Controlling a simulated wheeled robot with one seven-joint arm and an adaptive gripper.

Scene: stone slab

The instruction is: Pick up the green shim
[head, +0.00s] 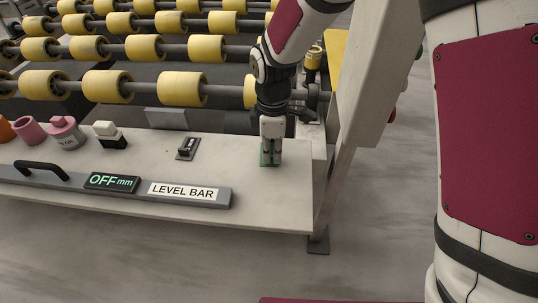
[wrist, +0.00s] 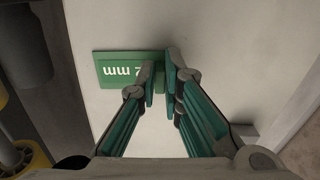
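The green shim (wrist: 112,76) is a flat green plate with white lettering ending in "mm", lying on the pale slab in the wrist view. In that view its lettering is upside down and its right end is partly hidden by my fingers. My gripper (wrist: 163,83) is at that right end, its green-padded fingertips close together with a narrow gap and some green between them. Whether they press on the shim cannot be told. In the head view my gripper (head: 271,158) points down at the slab's right end, with green at its tips.
The slab (head: 235,165) carries a level bar (head: 130,188) with an "OFF mm" display and a black handle. A small dark block (head: 187,148), a white-and-black piece (head: 110,135) and pink pieces (head: 66,132) stand left. Yellow rollers (head: 182,88) lie behind; a pale post (head: 378,75) rises right.

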